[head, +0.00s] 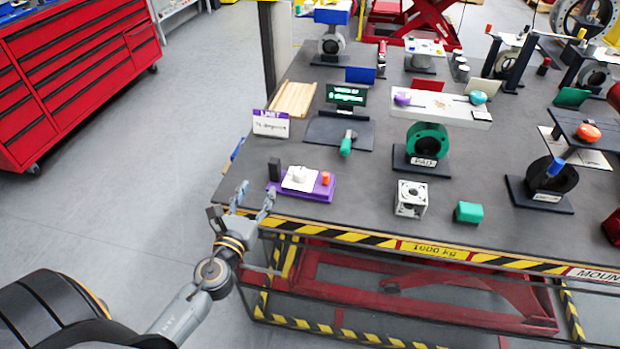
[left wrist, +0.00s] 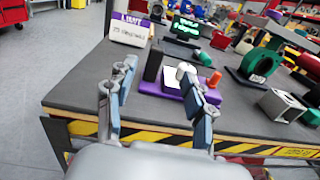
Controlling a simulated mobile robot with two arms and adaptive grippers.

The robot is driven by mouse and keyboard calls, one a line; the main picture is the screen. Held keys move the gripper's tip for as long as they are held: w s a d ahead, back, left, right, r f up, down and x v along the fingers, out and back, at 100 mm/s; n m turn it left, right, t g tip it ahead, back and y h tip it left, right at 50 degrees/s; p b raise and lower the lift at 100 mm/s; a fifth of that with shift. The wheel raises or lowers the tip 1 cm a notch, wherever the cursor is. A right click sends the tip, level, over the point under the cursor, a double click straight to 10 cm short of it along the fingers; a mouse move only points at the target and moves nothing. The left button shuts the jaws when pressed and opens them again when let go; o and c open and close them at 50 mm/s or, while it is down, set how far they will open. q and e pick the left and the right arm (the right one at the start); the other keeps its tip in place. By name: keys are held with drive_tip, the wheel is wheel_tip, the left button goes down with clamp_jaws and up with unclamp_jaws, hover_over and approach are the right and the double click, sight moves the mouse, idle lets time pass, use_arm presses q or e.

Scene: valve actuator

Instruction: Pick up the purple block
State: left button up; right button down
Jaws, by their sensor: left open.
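The purple block (head: 318,190) is a flat slab lying on the dark table near its front left corner. A white piece (head: 299,178) and an orange knob (head: 325,178) sit on top of it. In the left wrist view, the purple block (left wrist: 149,88) shows beyond and partly behind the right finger. My left gripper (head: 256,189) is open and empty, at the table's front left corner, left of and nearer than the block. In the left wrist view, its fingers (left wrist: 158,69) are spread apart. My right gripper is not in view.
A black upright piece (head: 275,169) stands at the block's left end. A white sign (head: 271,123) stands behind. A grey cube (head: 411,198) and a green block (head: 467,212) are to the right. The striped front edge (head: 350,237) borders the table.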

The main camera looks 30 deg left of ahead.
sight(272, 164)
use_arm(q)
drive_tip(key=w, duration=0.2)
drive_tip(key=w+a+p, duration=0.1)
drive_tip(key=w, duration=0.4)
drive_tip(key=shift+w+a, duration=0.1)
drive_tip(key=shift+a, duration=0.15)
drive_tip(key=w, duration=0.3)
drive_tip(key=w+a+f, duration=0.1)
drive_tip(key=w, duration=0.1)
drive_tip(key=shift+w, duration=0.35)
drive_tip(key=shift+s+r, duration=0.15)
drive_tip(key=shift+c, duration=0.8)
clamp_jaws()
drive_tip(key=shift+a, duration=0.1)
